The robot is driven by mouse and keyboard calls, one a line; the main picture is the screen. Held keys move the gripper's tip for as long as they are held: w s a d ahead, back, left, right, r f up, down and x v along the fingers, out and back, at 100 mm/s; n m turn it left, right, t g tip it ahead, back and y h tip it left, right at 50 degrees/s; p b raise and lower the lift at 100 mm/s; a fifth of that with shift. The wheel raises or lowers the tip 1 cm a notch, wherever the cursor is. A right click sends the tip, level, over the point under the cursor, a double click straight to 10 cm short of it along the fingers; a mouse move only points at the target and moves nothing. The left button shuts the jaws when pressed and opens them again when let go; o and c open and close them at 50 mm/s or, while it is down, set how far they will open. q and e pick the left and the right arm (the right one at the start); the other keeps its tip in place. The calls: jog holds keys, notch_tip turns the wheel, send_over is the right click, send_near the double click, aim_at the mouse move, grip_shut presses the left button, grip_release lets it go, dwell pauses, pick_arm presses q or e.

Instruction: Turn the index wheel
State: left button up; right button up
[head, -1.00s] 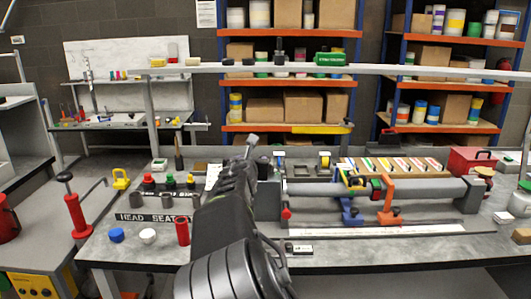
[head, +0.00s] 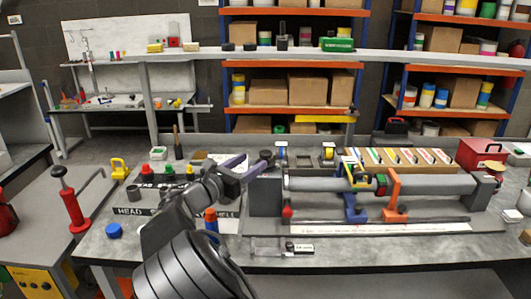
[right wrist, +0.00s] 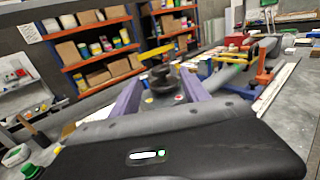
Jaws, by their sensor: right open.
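A dark round knob, which I take for the index wheel (head: 267,157), sits at the left end of the grey tube fixture (head: 425,185) on the bench. My right gripper (head: 252,165) has two purple fingers, spread apart and pointing at the wheel. In the right wrist view the dark wheel (right wrist: 163,78) shows between the fingertips of my right gripper (right wrist: 159,75). I cannot tell whether either finger touches it. The gripper's dark body hides what lies below the wheel in that view. My left gripper is not in view.
Blue (head: 353,208) and orange (head: 396,200) clamps stand on the fixture. A yellow pad lock-like block (head: 119,168), a blue cap (head: 114,230) and a red hand pump (head: 72,205) are at left. A red toolbox (head: 481,154) is at right. The front bench edge is mostly clear.

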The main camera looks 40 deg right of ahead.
aim_at(262, 155)
jog(key=p+x, duration=0.1)
jog(key=x, duration=0.6)
jog(key=shift+w+d, duration=0.15)
jog(key=shift+d, duration=0.15)
grip_shut()
